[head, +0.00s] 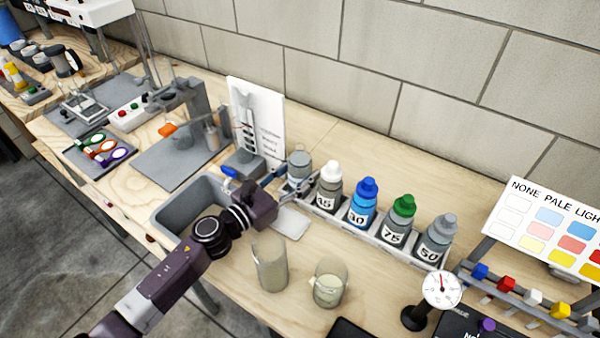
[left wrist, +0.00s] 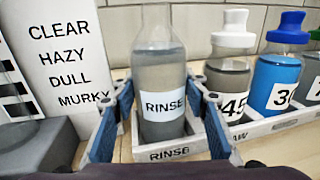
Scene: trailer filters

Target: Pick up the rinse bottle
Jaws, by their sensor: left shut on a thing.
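The rinse bottle (head: 299,163) is clear, with greyish liquid and a white RINSE label. It stands upright at the left end of the white bottle rack (head: 378,240), behind a rack edge marked RINSE. In the left wrist view the rinse bottle (left wrist: 160,62) is between the blue fingers of my left gripper (left wrist: 163,95), one on each side. My left gripper (head: 288,180) also shows in the head view, shut on the bottle. The bottle's base is hidden behind the rack's front edge. My right gripper is not in view.
Bottles marked 45 (head: 328,190), 30 (head: 362,204), 75 (head: 398,222) and 50 (head: 435,240) stand along the rack. A grey sink (head: 165,215) lies left of my gripper. Two beakers (head: 270,265) (head: 329,287) stand in front. A clarity card (head: 262,115) stands behind.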

